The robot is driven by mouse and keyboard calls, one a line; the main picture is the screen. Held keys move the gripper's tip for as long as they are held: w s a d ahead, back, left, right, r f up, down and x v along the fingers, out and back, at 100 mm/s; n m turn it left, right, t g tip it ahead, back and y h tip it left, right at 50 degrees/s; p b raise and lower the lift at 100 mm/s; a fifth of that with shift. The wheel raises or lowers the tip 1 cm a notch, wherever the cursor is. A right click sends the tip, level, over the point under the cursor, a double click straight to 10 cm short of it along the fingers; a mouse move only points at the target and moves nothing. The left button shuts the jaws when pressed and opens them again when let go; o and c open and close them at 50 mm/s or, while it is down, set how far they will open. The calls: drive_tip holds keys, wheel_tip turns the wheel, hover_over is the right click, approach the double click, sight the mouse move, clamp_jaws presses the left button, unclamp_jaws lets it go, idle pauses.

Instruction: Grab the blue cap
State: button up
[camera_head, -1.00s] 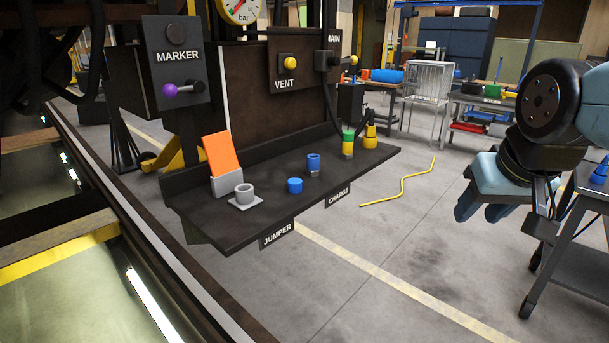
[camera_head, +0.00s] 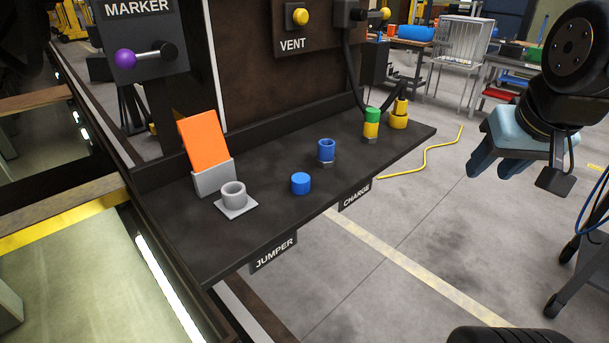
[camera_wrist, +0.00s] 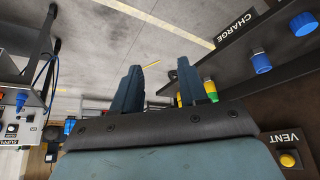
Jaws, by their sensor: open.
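The blue cap (camera_head: 301,183), a short solid cylinder, stands on the dark shelf (camera_head: 225,252) between the grey ring holder and a blue open-topped fitting (camera_head: 326,150). In the wrist view the cap (camera_wrist: 303,24) is at the upper right edge, with the blue fitting (camera_wrist: 261,62) nearer. My gripper (camera_head: 492,168) hangs pointing down, well to the right of the shelf and apart from the cap. In the wrist view its two fingers (camera_wrist: 158,68) are spread with nothing between them.
A grey ring holder (camera_head: 235,200) and an orange plate in a grey stand (camera_head: 205,145) are left of the cap. Green-yellow (camera_head: 371,125) and yellow (camera_head: 399,115) fittings stand at the shelf's right end. The marker and vent panels rise behind. Open floor lies between shelf and gripper.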

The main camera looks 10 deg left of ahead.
drive_tip(key=o, duration=0.3)
drive_tip(key=shift+w+a+r, duration=0.2)
drive_tip(key=shift+w+a, duration=0.05)
drive_tip(key=shift+a, duration=0.1)
drive_tip(key=shift+o, duration=0.9)
drive_tip(key=w+a+r+n+g, duration=0.1)
drive_tip(key=w+a, duration=0.3)
drive_tip(key=shift+a+r+y, duration=0.3)
drive_tip(key=shift+r, duration=0.05)
drive_tip(key=n+g, duration=0.4)
drive_tip(key=g, duration=0.1)
hover_over(301, 178)
drive_tip(key=f, duration=0.8)
drive_tip(key=shift+w+d+f, duration=0.2)
drive_tip(key=shift+f, duration=0.2)
drive_tip(key=shift+s+a+f, duration=0.1)
drive_tip(key=shift+f, duration=1.25)
drive_tip(key=shift+s+a+f, duration=0.1)
drive_tip(key=shift+f, duration=1.25)
